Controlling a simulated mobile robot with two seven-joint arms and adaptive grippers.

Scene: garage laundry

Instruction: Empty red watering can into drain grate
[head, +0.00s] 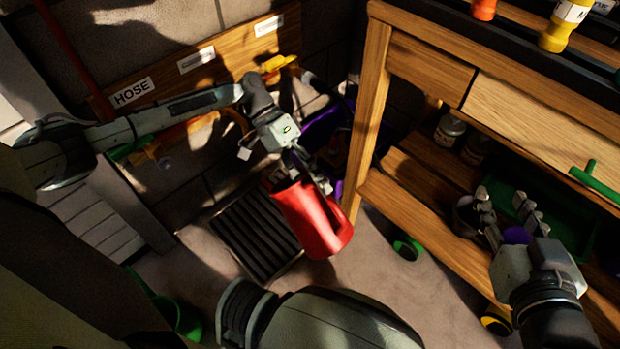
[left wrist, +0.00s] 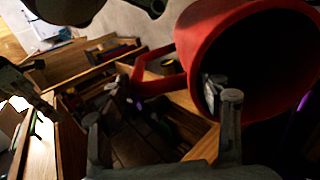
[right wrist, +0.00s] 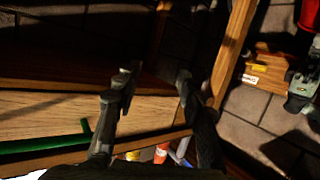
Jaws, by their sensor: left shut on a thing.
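The red watering can (head: 315,228) is tilted, near the right edge of the dark slotted drain grate (head: 252,236) in the head view. I cannot tell its exact height above the floor. My left gripper (head: 305,172) is shut on the can at its upper end. In the left wrist view the can (left wrist: 190,42) shows its dark open mouth and a red handle loop; a fingertip shows against the mouth. Any water inside is too dark to see. My right gripper (head: 508,208) is open and empty in front of the workbench's lower shelf; its spread fingers also show in the right wrist view (right wrist: 156,85).
The wooden workbench (head: 372,120) stands right of the can, its leg close by. A board labelled HOSE (head: 132,92) is on the back wall. A green ring-like object (head: 408,247) lies on the floor. Jars (head: 448,131) stand on the bench shelf.

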